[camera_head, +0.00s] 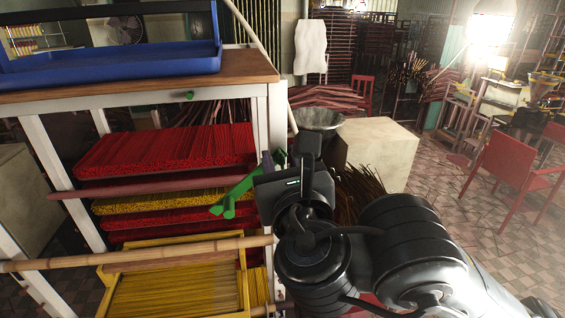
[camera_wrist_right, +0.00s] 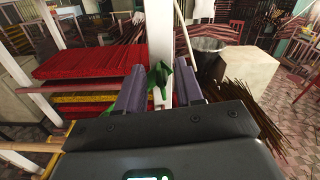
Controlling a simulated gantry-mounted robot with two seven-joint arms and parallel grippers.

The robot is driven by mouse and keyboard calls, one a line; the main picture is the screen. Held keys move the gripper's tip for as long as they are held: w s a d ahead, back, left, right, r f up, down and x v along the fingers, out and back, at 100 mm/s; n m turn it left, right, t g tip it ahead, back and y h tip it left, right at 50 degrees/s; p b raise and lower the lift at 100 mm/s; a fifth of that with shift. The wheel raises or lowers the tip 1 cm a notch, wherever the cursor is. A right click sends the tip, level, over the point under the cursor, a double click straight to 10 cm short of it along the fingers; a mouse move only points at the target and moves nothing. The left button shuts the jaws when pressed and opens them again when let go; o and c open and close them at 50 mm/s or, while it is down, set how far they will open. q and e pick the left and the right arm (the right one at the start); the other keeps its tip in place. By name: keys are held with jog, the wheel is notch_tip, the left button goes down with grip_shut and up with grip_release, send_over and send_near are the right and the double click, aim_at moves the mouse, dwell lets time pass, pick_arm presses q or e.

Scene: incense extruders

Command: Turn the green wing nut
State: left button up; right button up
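The green wing nut (camera_head: 237,195) is by the white front leg of the wooden-topped rack, its long arm slanting down to the left. My right gripper (camera_head: 276,162) is at the nut and partly covers it in the head view. In the right wrist view, the gripper's two grey-purple fingers (camera_wrist_right: 160,84) stand apart, with the green nut (camera_wrist_right: 159,74) showing between their tips, in front of the white post. I cannot tell whether either finger touches it. My left gripper is not in view.
The rack holds red incense trays (camera_head: 165,150) and yellow incense sticks (camera_head: 180,285). A bamboo pole (camera_head: 140,251) crosses in front. A metal bowl (camera_head: 318,118) and pale block (camera_head: 385,150) stand to the right.

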grip_shut()
